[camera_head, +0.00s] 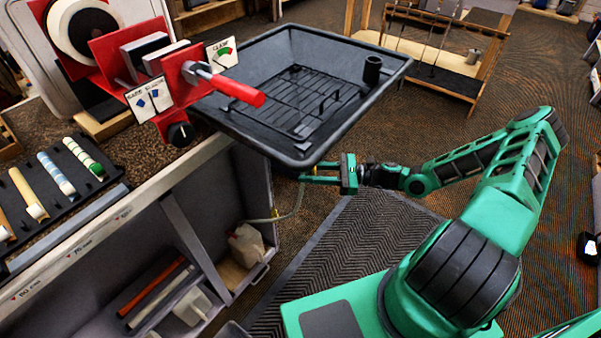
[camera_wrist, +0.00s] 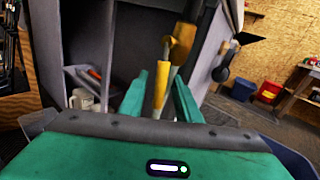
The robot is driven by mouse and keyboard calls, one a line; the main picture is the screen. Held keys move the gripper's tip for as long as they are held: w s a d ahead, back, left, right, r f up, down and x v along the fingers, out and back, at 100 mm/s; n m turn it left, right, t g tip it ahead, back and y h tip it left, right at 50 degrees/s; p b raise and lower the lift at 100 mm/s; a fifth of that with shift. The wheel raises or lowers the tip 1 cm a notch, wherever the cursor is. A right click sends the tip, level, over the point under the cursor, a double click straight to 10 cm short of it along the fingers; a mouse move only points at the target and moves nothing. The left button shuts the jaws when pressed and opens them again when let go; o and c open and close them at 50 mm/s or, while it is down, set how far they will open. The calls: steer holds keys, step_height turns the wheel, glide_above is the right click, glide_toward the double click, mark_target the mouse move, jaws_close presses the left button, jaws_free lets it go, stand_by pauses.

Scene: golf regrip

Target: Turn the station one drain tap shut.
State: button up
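The drain tap's yellow lever (camera_wrist: 161,86) points toward me in the wrist view, below a yellow tap body (camera_wrist: 183,42). My gripper (camera_wrist: 160,98) has its two green fingers apart, one on each side of the lever, with a gap visible on both sides. In the head view my gripper (camera_head: 347,174) is at the near underside of the black tray (camera_head: 390,72). The tap body is mostly hidden under the tray in that view.
A pale hose (camera_head: 293,208) runs from under the tray toward a whitish jug (camera_head: 247,245) on the bench's lower shelf. A red-handled clamp (camera_head: 235,88) sits above the tray's left side. The bench's grey side panel stands left of my gripper. Open floor lies to the right.

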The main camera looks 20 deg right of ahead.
steer(key=shift+x, duration=1.3)
steer(key=shift+c, duration=0.5)
